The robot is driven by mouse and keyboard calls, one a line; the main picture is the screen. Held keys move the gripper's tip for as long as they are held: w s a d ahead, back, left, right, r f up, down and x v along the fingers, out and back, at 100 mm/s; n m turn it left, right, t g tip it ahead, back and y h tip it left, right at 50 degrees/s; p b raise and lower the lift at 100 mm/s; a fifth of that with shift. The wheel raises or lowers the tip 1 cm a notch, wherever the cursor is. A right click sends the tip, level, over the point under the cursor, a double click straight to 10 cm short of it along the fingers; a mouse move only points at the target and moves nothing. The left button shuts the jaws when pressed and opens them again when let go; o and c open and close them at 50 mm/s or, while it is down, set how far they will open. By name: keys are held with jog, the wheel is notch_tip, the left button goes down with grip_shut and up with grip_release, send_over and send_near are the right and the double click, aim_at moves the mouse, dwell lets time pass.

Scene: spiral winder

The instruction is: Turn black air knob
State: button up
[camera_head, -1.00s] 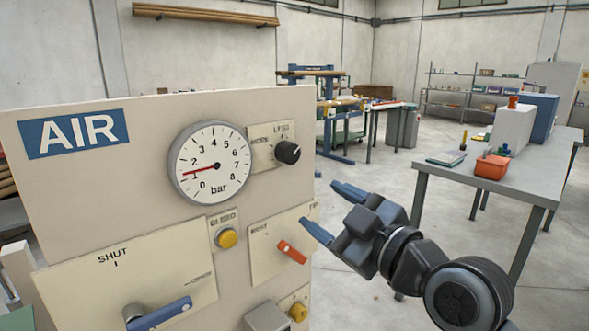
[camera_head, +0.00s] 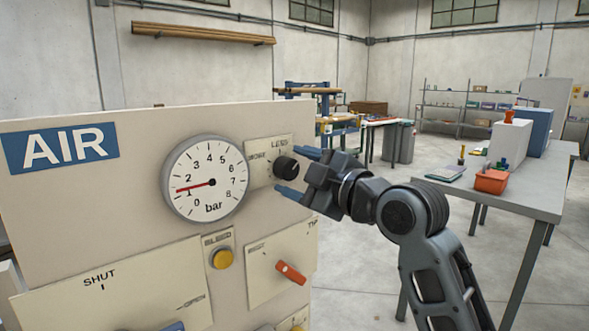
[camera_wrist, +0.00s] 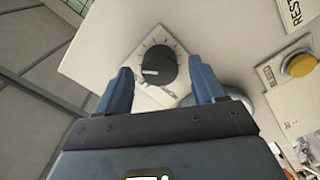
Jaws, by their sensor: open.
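The black air knob (camera_head: 286,168) sits on a cream plate (camera_head: 257,152) at the upper right of the AIR panel, right of the round gauge (camera_head: 205,178). The gauge's red needle points close to 1 bar. My gripper (camera_head: 293,174) is open at the knob, coming from the right. In the wrist view the knob (camera_wrist: 156,66) lies between and just beyond the two blue fingers (camera_wrist: 160,88), with its white mark pointing left. I cannot tell whether the fingers touch it.
Below on the panel are a yellow bleed button (camera_head: 222,258), an orange-red lever (camera_head: 291,272) and a blue handle (camera_head: 172,327) cut off by the frame. A grey table (camera_head: 530,200) with an orange bin (camera_head: 491,181) stands to the right.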

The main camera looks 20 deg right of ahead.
jog(key=shift+w+a, duration=0.15)
jog(key=shift+w, duration=0.25)
jog(key=shift+c, duration=0.3)
jog(key=c, duration=1)
